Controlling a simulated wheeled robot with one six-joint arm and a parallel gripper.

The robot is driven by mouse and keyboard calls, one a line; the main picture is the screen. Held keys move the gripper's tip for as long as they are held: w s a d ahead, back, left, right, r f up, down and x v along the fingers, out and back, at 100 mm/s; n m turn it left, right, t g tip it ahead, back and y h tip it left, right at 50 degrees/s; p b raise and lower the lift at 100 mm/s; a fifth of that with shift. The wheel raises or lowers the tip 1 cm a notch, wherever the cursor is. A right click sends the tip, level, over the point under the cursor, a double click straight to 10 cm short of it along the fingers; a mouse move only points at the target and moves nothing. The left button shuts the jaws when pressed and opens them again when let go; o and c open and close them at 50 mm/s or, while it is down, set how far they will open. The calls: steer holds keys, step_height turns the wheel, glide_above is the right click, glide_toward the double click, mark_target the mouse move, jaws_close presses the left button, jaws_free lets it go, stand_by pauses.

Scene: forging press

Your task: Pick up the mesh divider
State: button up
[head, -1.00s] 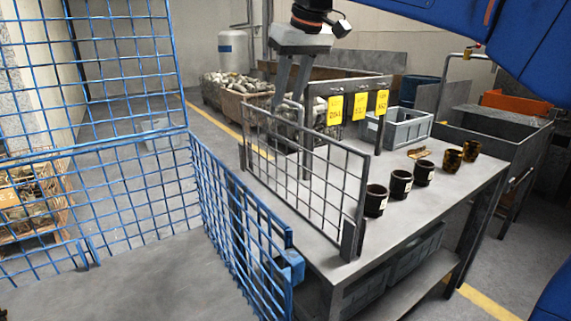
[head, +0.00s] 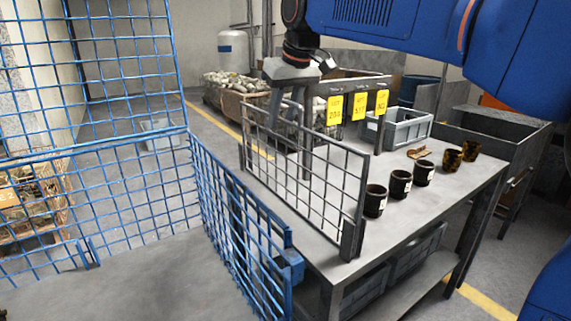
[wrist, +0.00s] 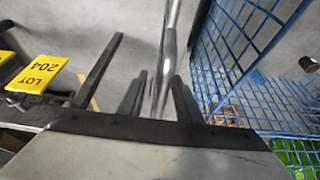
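The mesh divider (head: 325,180) is a grey wire panel standing upright in dark feet on the grey table (head: 410,217). In the head view my gripper (head: 284,120) points down at the far part of its top rail. In the wrist view my gripper (wrist: 159,80) has its two dark fingers apart, with the divider (wrist: 164,55) seen nearly edge-on as a grey strip between them. The strip lies closer to the right finger. I see a gap on the left side; contact on the right side is unclear.
A rack with yellow tags (head: 359,105) stands just behind the divider. Several dark cups (head: 375,200) line the table on the right, with a grey crate (head: 405,127) behind. A blue mesh fence (head: 240,225) stands close on the left.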

jaws_close()
steer(key=shift+r, duration=0.15)
step_height(320, 180, up, 18)
stand_by(0.5)
stand_by(0.3)
